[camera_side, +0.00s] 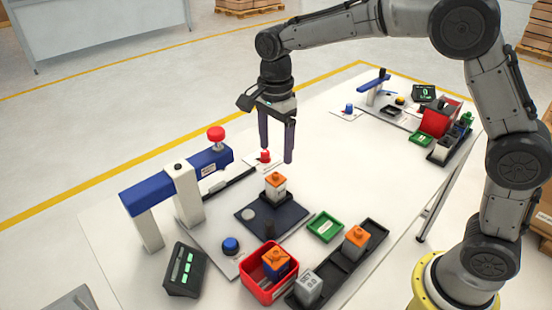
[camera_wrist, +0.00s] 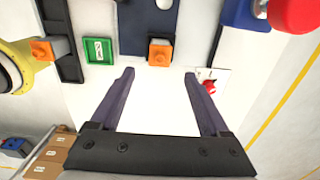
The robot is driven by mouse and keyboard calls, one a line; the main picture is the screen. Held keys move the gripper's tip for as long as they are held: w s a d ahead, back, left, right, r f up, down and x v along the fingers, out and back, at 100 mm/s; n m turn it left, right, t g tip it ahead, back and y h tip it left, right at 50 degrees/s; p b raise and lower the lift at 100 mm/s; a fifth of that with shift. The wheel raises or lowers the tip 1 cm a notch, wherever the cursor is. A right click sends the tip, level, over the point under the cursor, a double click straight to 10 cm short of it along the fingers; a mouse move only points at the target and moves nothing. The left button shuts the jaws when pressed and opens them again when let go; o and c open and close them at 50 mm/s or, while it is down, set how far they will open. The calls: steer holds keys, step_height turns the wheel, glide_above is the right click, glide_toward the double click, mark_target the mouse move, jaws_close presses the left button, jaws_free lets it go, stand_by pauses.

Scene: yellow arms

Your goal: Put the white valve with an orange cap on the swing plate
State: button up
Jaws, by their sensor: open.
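A white valve with an orange cap (camera_side: 275,187) stands upright on the far corner of the dark navy plate (camera_side: 291,223), which appears to be the swing plate. In the wrist view, that valve's orange cap (camera_wrist: 160,54) shows at the edge of the plate (camera_wrist: 133,38). A second white valve with an orange cap (camera_side: 355,242) stands in the black rack (camera_side: 376,232). My gripper (camera_side: 277,154) is open and empty, above and beyond the valve on the plate. In the wrist view its fingers (camera_wrist: 159,75) are spread apart, with bare table between them.
A blue press arm with a red knob (camera_side: 216,136) stands left of the plate. A red bin (camera_side: 262,285) holds a blue valve with an orange cap (camera_side: 276,261). A green tray (camera_side: 325,226), grey block (camera_side: 308,287) and blue button (camera_side: 231,245) are nearby. The table's middle is clear.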

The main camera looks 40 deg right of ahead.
steer(key=shift+r, duration=0.35)
steer(key=s+d+r+n+t, duration=0.2)
steer(key=s+d+r+n, duration=0.3)
steer(key=s, duration=0.4)
steer(key=s+d+r+n+t, duration=0.2)
steer(key=s+r+n, duration=0.1)
steer(key=s+n, duration=0.55)
steer(key=s+d+f+n+t, duration=0.1)
steer(key=s+f+n, duration=0.2)
steer(key=s, duration=0.6)
steer(key=shift+s+d+f+n+t, duration=0.25)
steer(key=shift+s+f+n+t, duration=0.1)
steer(key=shift+n, duration=0.4)
